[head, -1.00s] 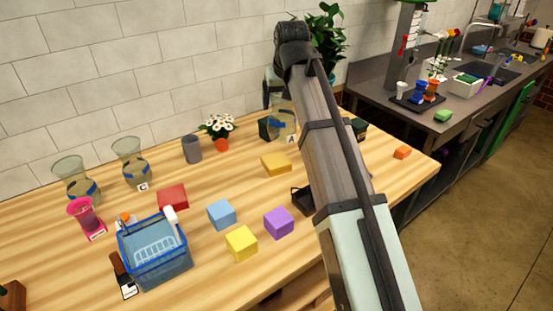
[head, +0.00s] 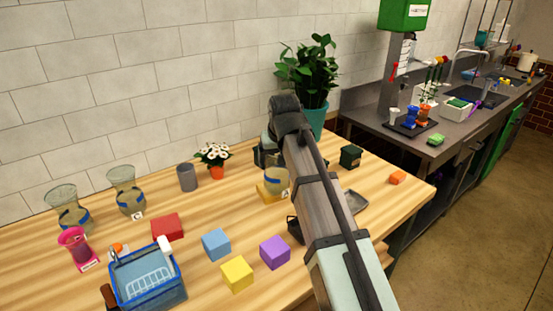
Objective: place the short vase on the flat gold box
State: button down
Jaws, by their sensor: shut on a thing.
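The short vase (head: 276,181) is clear glass with a blue band and a tag marked A. It is upright at the flat gold box (head: 265,193), which shows as a yellow-gold slab around its foot. The vase covers much of the box, and I cannot tell whether its base touches the top. My gripper (head: 266,160) is at the vase's upper left and is shut on it. The fingertips are mostly hidden by the vase and my arm.
Two taller glass vases (head: 127,192) stand at the left. A grey cup (head: 187,177) and a potted daisy (head: 215,160) stand behind. Blue (head: 216,244), yellow (head: 237,273) and purple (head: 275,251) cubes lie in front. A dark bin (head: 350,156) stands right.

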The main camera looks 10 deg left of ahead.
jog(key=shift+f, duration=0.3)
grip_release()
jog(key=v, duration=1.2)
jog(key=shift+s, duration=0.1)
dwell(0.3)
